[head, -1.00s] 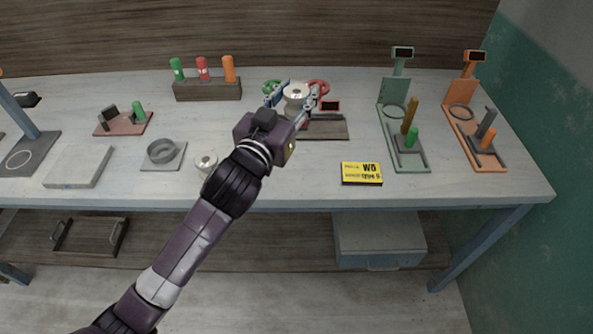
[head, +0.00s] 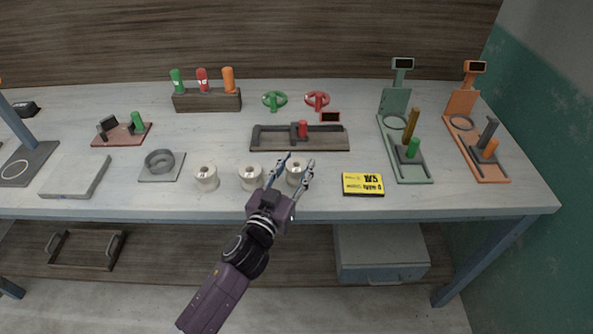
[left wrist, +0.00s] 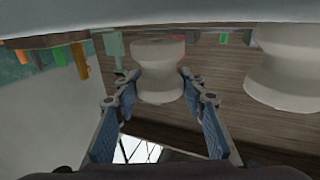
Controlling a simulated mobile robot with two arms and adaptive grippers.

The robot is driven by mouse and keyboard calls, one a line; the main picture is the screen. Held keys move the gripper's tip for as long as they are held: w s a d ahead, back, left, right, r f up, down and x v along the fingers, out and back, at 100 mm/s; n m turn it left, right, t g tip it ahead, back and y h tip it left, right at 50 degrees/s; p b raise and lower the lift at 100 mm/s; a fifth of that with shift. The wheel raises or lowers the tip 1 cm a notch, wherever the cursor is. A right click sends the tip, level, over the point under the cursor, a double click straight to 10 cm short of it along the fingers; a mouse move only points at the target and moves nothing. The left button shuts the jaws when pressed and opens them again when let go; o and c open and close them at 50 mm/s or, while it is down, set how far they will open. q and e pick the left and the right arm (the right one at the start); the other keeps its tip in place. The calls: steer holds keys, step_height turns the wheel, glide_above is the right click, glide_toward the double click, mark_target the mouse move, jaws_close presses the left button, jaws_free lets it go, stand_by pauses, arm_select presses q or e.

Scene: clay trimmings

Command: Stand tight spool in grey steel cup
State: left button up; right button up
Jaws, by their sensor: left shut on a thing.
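Three pale spools stand in a row near the table's front: a left spool (head: 205,178), a middle spool (head: 250,178) and a right spool (head: 296,173). My left gripper (head: 299,163) is shut on the right spool, one finger on each side. In the left wrist view the held spool (left wrist: 158,72) sits between the fingers, with another spool (left wrist: 286,68) beside it. I cannot tell whether the held spool touches the table. The grey steel cup (head: 160,161), round and low, stands on a grey plate left of the spools. My right gripper is not in view.
A yellow label block (head: 362,184) lies right of the held spool. A wooden fixture (head: 325,143) with a red knob lies behind it. Green (head: 402,150) and orange (head: 474,150) gauge stands are at the right. A grey slab (head: 75,176) lies left of the cup.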

arm_select(q)
steer(key=shift+d+f, duration=0.1)
steer(key=shift+f, duration=0.45)
steer(key=shift+f, duration=0.1)
steer(key=shift+f, duration=0.15)
steer(key=o, duration=1.4)
steer(key=shift+c, duration=0.2)
